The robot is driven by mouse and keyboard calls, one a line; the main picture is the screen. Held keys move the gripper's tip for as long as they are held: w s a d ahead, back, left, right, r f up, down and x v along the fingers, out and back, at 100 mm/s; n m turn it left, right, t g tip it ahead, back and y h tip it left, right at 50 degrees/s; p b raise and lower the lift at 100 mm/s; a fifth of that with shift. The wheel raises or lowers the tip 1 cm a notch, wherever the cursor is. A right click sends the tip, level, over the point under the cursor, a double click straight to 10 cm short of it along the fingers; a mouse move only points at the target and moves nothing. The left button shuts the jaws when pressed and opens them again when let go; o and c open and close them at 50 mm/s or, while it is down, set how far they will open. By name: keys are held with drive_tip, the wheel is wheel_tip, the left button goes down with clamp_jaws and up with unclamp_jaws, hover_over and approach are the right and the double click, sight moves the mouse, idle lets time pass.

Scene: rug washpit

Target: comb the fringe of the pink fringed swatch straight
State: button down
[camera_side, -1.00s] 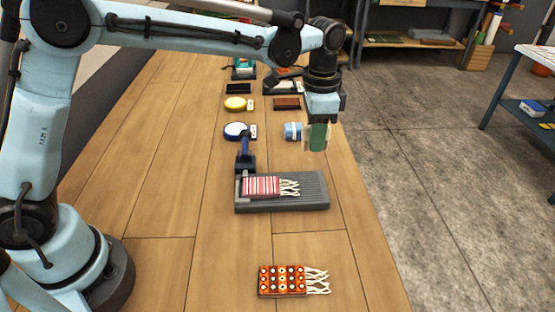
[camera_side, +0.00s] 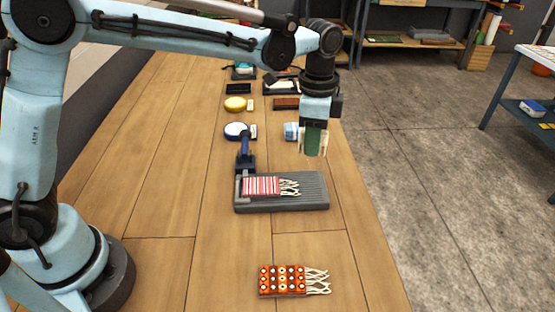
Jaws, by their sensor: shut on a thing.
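The pink fringed swatch (camera_side: 261,186) has pink and white stripes. It lies flat on a grey ribbed board (camera_side: 308,203), and its cream fringe (camera_side: 290,187) points right in wavy, uneven strands. A dark blue clamp (camera_side: 245,164) stands at the board's left end, by the swatch's back left corner. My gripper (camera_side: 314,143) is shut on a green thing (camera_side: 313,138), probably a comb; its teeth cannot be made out. It hangs above and behind the board's right part, apart from the fringe.
An orange patterned swatch (camera_side: 282,281) with a tangled fringe lies in front. Behind the board are a blue-and-white round tin (camera_side: 235,130), a light blue item (camera_side: 291,131), a yellow round tin (camera_side: 235,104) and a brown block (camera_side: 286,103).

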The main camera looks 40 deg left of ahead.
drive_tip(key=s+m, duration=0.1)
drive_tip(key=m, duration=0.2)
drive_tip(key=s+a+f+m, duration=0.1)
drive_tip(key=m, duration=0.3)
drive_tip(key=s+f+m, duration=0.1)
drive_tip(key=m, duration=0.2)
drive_tip(key=shift+s+a+f, duration=0.1)
drive_tip(key=shift+s+a, duration=0.05)
drive_tip(key=shift+a, duration=0.15)
drive_tip(key=m, duration=0.1)
drive_tip(key=s+m, duration=0.1)
drive_tip(key=m, duration=0.1)
drive_tip(key=f+m, duration=0.1)
drive_tip(key=shift+s+a+m, duration=0.15)
drive_tip(key=shift+a+m, duration=0.2)
drive_tip(key=shift+m, duration=0.05)
drive_tip(key=shift+f, duration=1.95)
drive_tip(key=shift+f, duration=0.4)
drive_tip(key=shift+r, duration=0.2)
drive_tip(key=shift+d, duration=0.2)
drive_tip(key=shift+f, duration=0.35)
idle(0.5)
drive_tip(key=shift+w+d, duration=1.45)
drive_tip(key=shift+w, duration=0.15)
idle(0.7)
